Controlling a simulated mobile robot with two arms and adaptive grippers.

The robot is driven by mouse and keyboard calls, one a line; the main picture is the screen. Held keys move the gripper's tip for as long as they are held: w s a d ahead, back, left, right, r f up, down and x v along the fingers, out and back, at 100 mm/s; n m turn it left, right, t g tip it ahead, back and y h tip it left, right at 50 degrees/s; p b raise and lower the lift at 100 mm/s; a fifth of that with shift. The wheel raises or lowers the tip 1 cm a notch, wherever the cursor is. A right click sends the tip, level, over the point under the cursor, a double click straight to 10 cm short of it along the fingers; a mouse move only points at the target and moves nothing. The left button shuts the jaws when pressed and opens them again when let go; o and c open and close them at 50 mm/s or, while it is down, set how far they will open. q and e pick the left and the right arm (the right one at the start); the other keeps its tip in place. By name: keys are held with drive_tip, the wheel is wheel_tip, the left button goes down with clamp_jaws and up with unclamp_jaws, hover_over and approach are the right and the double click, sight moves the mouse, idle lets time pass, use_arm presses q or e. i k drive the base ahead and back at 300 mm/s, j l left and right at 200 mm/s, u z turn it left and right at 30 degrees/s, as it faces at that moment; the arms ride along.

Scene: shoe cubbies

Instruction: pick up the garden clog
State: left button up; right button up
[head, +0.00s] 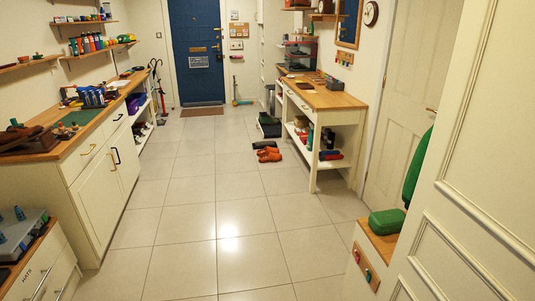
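A pair of orange shoes (268,154) lies on the tiled floor, left of the wooden-topped bench (331,99). Their shape is too small to tell whether one is the garden clog. More footwear-like items, including a dark green one (302,121) and a red one (331,155), rest on the bench's open shelves. Which thing is the garden clog I cannot tell for sure. Neither of my grippers shows in the head view.
A long counter (91,191) runs along the left wall. A dark open box (268,126) is on the floor beside the bench. The middle floor is clear to the blue door (199,50).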

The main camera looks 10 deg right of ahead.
sight(273, 149)
drive_tip(key=z, duration=0.4)
drive_tip(key=i, duration=5.25)
drive_tip(key=i+l+u, duration=0.1)
drive_tip(key=i, duration=0.85)
drive_tip(key=i+l, duration=0.15)
drive_tip(key=i, duration=0.8)
drive_tip(key=j+u, duration=0.05)
